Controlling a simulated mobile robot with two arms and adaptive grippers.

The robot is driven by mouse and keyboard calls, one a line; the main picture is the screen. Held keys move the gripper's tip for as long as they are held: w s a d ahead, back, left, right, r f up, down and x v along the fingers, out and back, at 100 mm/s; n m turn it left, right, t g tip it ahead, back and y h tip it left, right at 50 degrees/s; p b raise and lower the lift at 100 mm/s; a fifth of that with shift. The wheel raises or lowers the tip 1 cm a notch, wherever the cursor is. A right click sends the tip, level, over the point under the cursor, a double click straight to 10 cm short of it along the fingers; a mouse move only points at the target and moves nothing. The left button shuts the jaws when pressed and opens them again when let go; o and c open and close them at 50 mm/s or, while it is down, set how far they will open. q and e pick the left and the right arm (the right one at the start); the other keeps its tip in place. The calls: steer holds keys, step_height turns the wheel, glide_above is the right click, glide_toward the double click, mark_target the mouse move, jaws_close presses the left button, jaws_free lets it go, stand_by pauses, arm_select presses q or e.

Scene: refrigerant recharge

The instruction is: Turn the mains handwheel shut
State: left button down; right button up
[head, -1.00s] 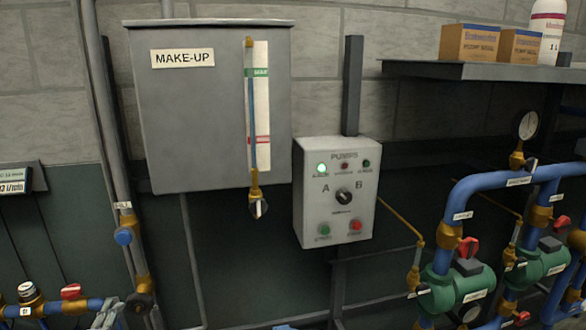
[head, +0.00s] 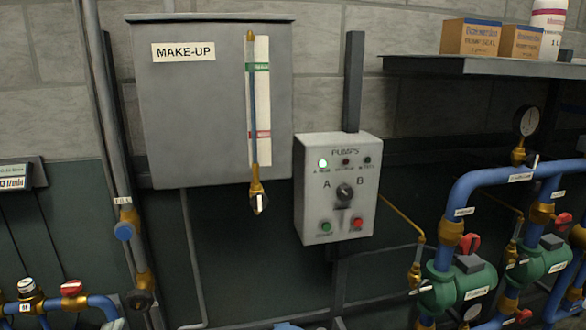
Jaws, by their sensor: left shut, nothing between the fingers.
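No wheel in the head view is legibly marked as the mains handwheel, so I cannot tell which one it is. A small round blue knob (head: 124,232) sits on the vertical pipe at the left, under a small tag. A red valve handle (head: 71,287) sits on the brass and blue pipework at the lower left. My right gripper is not in view.
A grey MAKE-UP tank (head: 205,115) with a sight gauge hangs on the wall. A PUMPS panel (head: 338,190) has a lit green lamp. Blue pipes with green pumps (head: 459,288) fill the lower right. A shelf (head: 470,68) holds boxes and a bottle.

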mark_target(139, 301)
arm_select(q)
steer(key=d+f+n+b, duration=0.3)
steer(key=f+n+b, duration=0.2)
steer(key=n, duration=0.4)
steer(key=b+x, duration=0.2)
steer(key=x, duration=0.4)
steer(key=shift+w+r, duration=0.3)
